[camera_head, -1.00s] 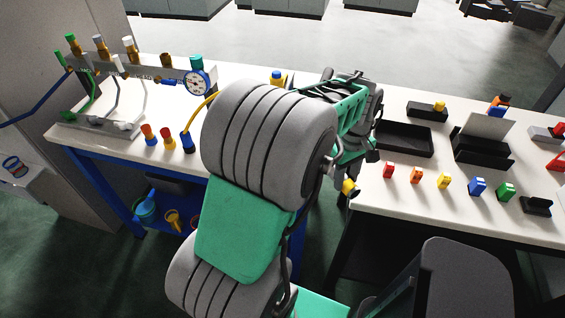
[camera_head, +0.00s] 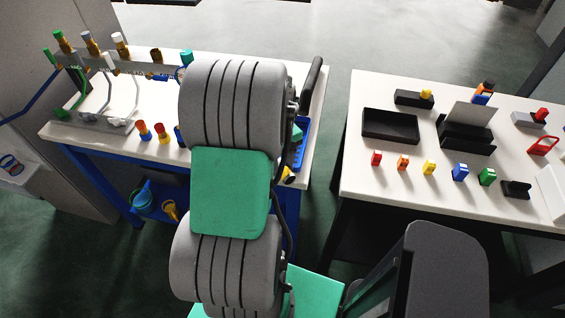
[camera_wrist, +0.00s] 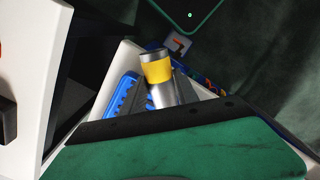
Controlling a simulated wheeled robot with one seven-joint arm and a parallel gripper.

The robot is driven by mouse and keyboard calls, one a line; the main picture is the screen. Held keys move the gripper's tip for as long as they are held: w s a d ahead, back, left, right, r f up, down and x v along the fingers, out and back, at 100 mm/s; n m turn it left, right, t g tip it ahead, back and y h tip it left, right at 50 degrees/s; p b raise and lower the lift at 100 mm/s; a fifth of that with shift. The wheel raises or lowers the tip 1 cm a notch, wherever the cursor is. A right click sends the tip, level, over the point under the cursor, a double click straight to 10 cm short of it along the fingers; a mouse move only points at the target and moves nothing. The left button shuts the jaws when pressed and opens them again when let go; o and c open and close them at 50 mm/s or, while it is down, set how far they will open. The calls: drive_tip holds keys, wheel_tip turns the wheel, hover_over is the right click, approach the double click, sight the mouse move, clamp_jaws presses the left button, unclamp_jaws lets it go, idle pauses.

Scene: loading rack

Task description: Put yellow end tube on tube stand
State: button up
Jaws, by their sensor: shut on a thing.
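The held tube (camera_wrist: 157,72) has a silver body, a yellow band and a dark end. My gripper (camera_wrist: 167,92) is shut around its silver part in the wrist view. In the head view my arm hides most of the gripper, and a small yellow and dark end (camera_head: 288,174) shows beside it. A blue ribbed rack (camera_wrist: 119,98) lies just left of the tube in the wrist view. It also shows in the head view (camera_head: 303,137) at the right end of the left table. I cannot tell for certain which thing is the tube stand.
The right table (camera_head: 350,150) holds a black tray (camera_head: 391,126) and a row of coloured pieces. A floor gap separates the tables.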

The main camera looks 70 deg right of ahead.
drive_tip(key=o, duration=1.2)
